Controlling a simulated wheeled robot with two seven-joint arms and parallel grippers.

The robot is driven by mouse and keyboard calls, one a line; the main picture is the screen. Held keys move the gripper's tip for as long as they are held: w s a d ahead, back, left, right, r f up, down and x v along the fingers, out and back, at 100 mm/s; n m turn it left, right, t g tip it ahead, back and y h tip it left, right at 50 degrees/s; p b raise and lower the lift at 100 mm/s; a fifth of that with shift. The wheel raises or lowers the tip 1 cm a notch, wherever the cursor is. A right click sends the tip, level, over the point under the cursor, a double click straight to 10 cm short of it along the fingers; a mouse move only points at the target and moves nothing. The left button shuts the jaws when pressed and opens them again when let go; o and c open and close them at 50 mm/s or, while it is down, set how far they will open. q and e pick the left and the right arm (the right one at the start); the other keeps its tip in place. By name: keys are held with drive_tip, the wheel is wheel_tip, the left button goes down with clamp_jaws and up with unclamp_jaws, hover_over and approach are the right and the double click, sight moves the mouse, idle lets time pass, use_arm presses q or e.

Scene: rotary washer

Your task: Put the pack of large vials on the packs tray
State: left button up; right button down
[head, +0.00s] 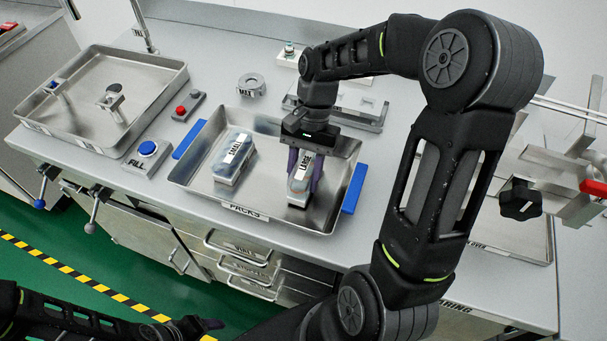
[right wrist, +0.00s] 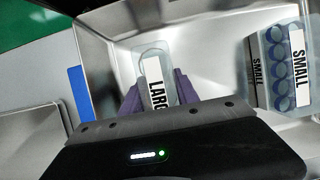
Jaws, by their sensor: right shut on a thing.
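The pack of large vials (head: 301,184) is a clear pack with a white label reading LARGE. It is inside the packs tray (head: 317,222), in its right half, and appears to be at the tray floor. My right gripper (head: 304,172) is over it from above, with its purple fingers shut on the pack's two sides. In the right wrist view the pack (right wrist: 152,66) is between the fingers (right wrist: 156,95), and part of its label is hidden by the gripper. My left gripper (head: 203,325) is at the bottom edge of the head view, away from the counter; its opening is unclear.
A pack labelled SMALL (head: 233,158) lies in the tray's left half, apart from the large pack. Blue handles (head: 355,188) flank the tray. A FILL button box (head: 147,155), a red-and-black button box (head: 188,106) and a larger metal tray (head: 60,125) stand to the left.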

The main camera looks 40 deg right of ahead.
sight(305, 162)
drive_tip(key=shift+f, duration=0.3)
drive_tip(key=c, duration=0.9)
unclamp_jaws()
drive_tip(key=shift+r, duration=0.5)
drive_tip(key=v, duration=0.6)
drive_tip(key=shift+w+b, duration=0.1)
drive_tip(key=shift+b, duration=0.2)
drive_tip(key=p+v, duration=0.4)
drive_tip(key=shift+r, duration=0.45)
drive_tip(key=shift+d+r+p, duration=0.25)
drive_tip(key=shift+r+p, duration=0.1)
drive_tip(key=shift+p, duration=0.2)
drive_tip(key=shift+w, duration=0.1)
